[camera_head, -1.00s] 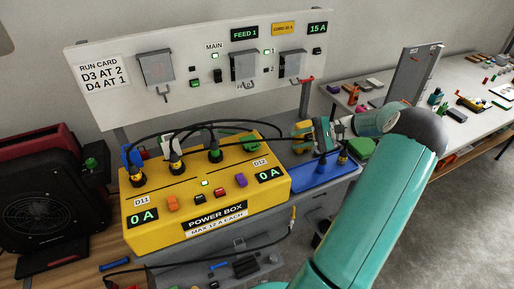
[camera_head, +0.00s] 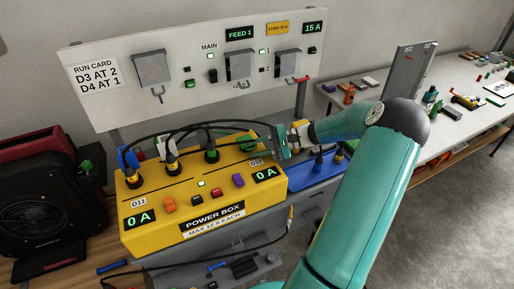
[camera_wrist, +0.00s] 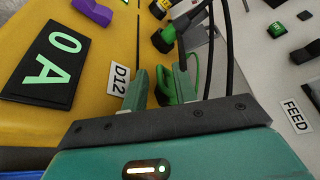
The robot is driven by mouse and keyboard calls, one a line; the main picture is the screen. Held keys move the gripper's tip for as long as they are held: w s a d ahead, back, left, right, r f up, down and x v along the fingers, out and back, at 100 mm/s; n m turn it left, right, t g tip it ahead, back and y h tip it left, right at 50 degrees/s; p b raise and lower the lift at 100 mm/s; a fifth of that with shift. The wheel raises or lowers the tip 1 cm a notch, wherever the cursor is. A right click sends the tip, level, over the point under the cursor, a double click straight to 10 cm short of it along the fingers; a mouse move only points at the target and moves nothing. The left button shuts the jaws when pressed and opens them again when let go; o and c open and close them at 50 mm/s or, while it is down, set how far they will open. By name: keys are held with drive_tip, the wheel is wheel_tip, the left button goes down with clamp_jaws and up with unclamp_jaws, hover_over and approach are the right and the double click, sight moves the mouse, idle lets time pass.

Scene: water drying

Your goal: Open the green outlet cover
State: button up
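The green outlet cover (camera_head: 246,139) is at the back right of the yellow power box (camera_head: 150,236), behind the D12 label. My gripper (camera_head: 280,143) is at the box's right end, beside the cover, and partly hides it in the head view. In the wrist view the green cover (camera_wrist: 164,88) shows between and behind the two fingers of my gripper (camera_wrist: 160,76). The fingers stand apart, with the cover close to the right finger. I cannot tell whether they touch it. I cannot clearly see how far the cover is tilted.
Several plugs with black cables (camera_head: 211,150) stand in the box left of the cover, and the cables arch close to my gripper. A white panel (camera_head: 120,115) with switches rises behind. A blue tray (camera_head: 312,175) with plugs lies right of the box, under my arm.

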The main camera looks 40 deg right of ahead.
clamp_jaws()
